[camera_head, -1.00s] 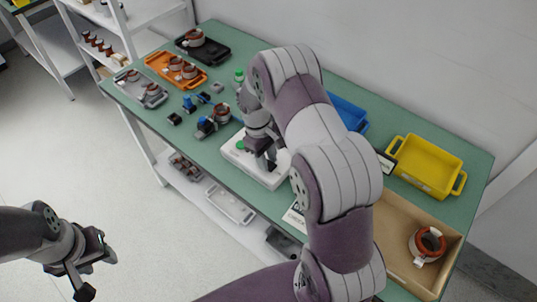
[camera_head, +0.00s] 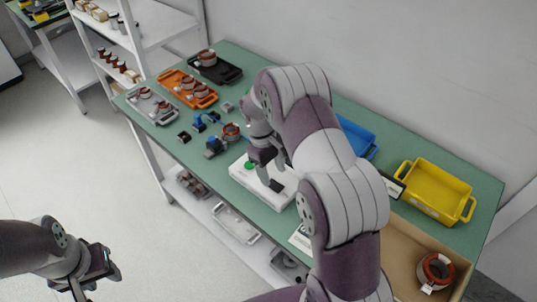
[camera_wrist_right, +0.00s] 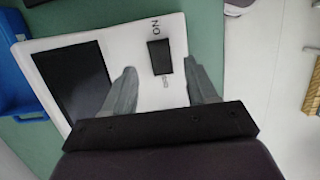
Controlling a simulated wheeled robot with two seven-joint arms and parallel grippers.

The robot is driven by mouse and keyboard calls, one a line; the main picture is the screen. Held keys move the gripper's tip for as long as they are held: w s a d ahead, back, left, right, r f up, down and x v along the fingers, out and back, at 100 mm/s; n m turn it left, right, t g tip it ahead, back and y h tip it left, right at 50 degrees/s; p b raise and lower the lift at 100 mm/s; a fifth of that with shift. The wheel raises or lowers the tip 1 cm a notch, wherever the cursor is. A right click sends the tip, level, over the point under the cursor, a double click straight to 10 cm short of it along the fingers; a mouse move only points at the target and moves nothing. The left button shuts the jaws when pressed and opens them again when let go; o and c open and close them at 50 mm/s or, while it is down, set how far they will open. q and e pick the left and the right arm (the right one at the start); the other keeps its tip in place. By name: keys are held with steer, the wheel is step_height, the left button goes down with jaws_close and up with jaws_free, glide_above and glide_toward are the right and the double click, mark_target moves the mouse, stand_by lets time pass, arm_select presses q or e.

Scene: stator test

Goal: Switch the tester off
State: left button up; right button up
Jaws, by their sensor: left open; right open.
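The tester, a white box (camera_head: 245,177), sits on the green table near its front edge. The right wrist view shows its white top (camera_wrist_right: 140,35) with a dark screen (camera_wrist_right: 76,78) and a black switch (camera_wrist_right: 160,57) marked ON at one end; the marking at the other end is too small to read. My right gripper (camera_head: 272,172) is over the tester, open and empty. In the right wrist view its fingers (camera_wrist_right: 161,68) are apart, one to each side of the switch; contact cannot be told. My left gripper (camera_head: 98,275) is open and empty, away from the table at lower left.
A blue bin (camera_head: 357,137), a yellow bin (camera_head: 435,190) and a cardboard box (camera_head: 405,252) with a copper-wound stator (camera_head: 435,270) stand to the right. Orange (camera_head: 187,90), grey (camera_head: 150,107) and black (camera_head: 215,68) trays are at the far left. My right arm hides the table's middle.

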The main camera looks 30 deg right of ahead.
steer(key=d+p+v, duration=0.1)
steer(key=p+v, duration=0.6)
steer(key=v, duration=0.2)
steer(key=shift+a+r, duration=0.15)
steer(key=shift+a, duration=0.35)
steer(key=s+a+r+m+t, duration=0.2)
steer(key=s+a+r, duration=0.1)
steer(key=s, duration=0.6)
steer(key=s+a+r+m+t+y, duration=0.1)
steer(key=s+a+r+m+t, duration=0.1)
steer(key=s+r, duration=0.3)
steer(key=s+a, duration=0.1)
steer(key=s, duration=0.3)
steer(key=shift+a+r+b, duration=0.2)
steer(key=shift+a+b, duration=0.2)
